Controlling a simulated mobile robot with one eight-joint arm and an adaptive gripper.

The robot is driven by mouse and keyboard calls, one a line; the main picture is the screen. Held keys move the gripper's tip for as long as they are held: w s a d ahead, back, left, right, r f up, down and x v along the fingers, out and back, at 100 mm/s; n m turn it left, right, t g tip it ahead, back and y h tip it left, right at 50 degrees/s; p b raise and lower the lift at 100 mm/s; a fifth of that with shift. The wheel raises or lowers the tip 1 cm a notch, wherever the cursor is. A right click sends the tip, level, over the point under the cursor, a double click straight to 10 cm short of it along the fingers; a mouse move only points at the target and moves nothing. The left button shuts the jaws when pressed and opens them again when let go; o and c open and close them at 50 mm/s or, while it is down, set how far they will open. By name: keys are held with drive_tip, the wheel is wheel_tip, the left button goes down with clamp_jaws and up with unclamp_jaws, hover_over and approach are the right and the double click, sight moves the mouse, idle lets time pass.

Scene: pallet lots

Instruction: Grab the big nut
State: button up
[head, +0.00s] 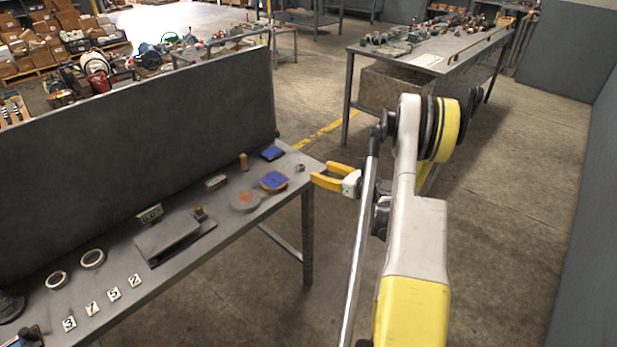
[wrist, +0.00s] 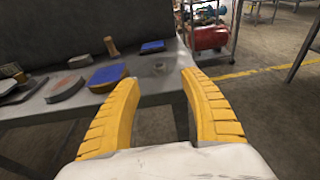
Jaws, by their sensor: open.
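A small grey nut (head: 300,168) lies flat near the right end of the grey table (head: 170,215). My gripper (head: 315,178), with yellow fingers, is open and empty just off the table's right end. In the wrist view the gripper (wrist: 159,78) has its fingers spread either side of the nut's line, short of it and apart from it.
A dark panel (head: 150,130) rises along the table's back. Two rings (head: 92,259) lie far left.

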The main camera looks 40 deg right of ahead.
sight(301, 165)
drive_tip(key=b+x, duration=0.1)
drive_tip(key=x, duration=0.4)
drive_tip(key=shift+w+f, duration=0.2)
drive_tip(key=b+x, duration=0.2)
drive_tip(key=x, duration=0.1)
drive_tip(key=b+x, duration=0.1)
drive_tip(key=shift+w+a+f, duration=0.15)
drive_tip(key=shift+a+f, duration=0.05)
drive_tip(key=shift+f, duration=0.1)
drive_tip(key=shift+w, duration=0.25)
drive_tip(key=shift+r, duration=0.15)
clamp_jaws()
